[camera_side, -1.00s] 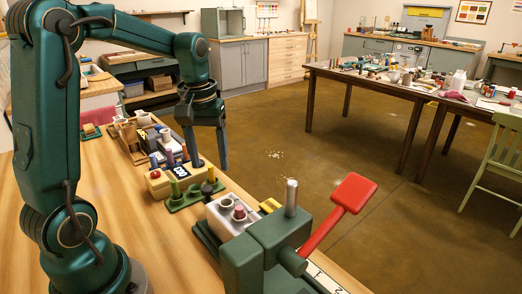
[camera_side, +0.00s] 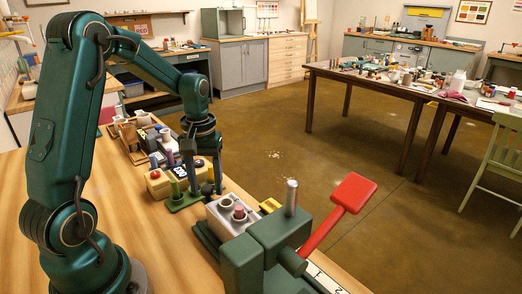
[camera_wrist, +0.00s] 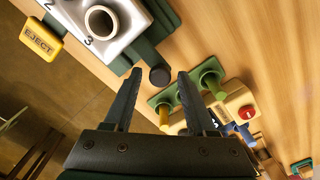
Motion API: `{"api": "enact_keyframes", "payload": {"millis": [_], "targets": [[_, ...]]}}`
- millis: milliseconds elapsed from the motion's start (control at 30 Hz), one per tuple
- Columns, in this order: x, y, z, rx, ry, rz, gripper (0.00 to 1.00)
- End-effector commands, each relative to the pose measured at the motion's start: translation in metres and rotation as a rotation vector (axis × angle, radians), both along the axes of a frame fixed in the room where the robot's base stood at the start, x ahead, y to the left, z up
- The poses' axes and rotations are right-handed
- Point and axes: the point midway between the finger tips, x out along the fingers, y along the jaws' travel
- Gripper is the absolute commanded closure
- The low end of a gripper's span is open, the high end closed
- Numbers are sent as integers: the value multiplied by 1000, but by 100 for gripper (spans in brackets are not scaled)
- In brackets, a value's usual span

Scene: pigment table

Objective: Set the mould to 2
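The mould appears to be the pale block (camera_side: 226,222) with round cups on a green base; one cup holds something red. In the wrist view the block (camera_wrist: 125,18) shows an open ring and the numbers 2 and 3 along its edge. My gripper (camera_wrist: 157,75) is open and empty, with its two fingers apart. In the side view my gripper (camera_side: 203,188) hangs low over the green peg rack, left of the mould. A dark round knob (camera_wrist: 160,77) shows between the fingertips in the wrist view. Which number is set cannot be told.
A yellow EJECT button (camera_wrist: 42,40) sits beside the mould. A green press (camera_side: 275,240) with a red lever paddle (camera_side: 352,193) stands to its right. The green rack (camera_wrist: 203,80) and a yellow box (camera_side: 158,186) stand close to the gripper. Bare wood lies to the left.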

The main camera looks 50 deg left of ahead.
Motion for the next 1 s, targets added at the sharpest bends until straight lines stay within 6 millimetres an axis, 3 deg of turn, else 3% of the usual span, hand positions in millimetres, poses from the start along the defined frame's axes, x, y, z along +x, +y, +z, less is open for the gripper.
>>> {"api": "enact_keyframes", "payload": {"millis": [33, 100, 133, 1000], "targets": [[0, 0, 0, 0, 0, 0, 67], [0, 0, 0, 0, 0, 0, 94], [0, 0, 0, 0, 0, 0, 100], [0, 0, 1, 1, -2, 0, 100]]}}
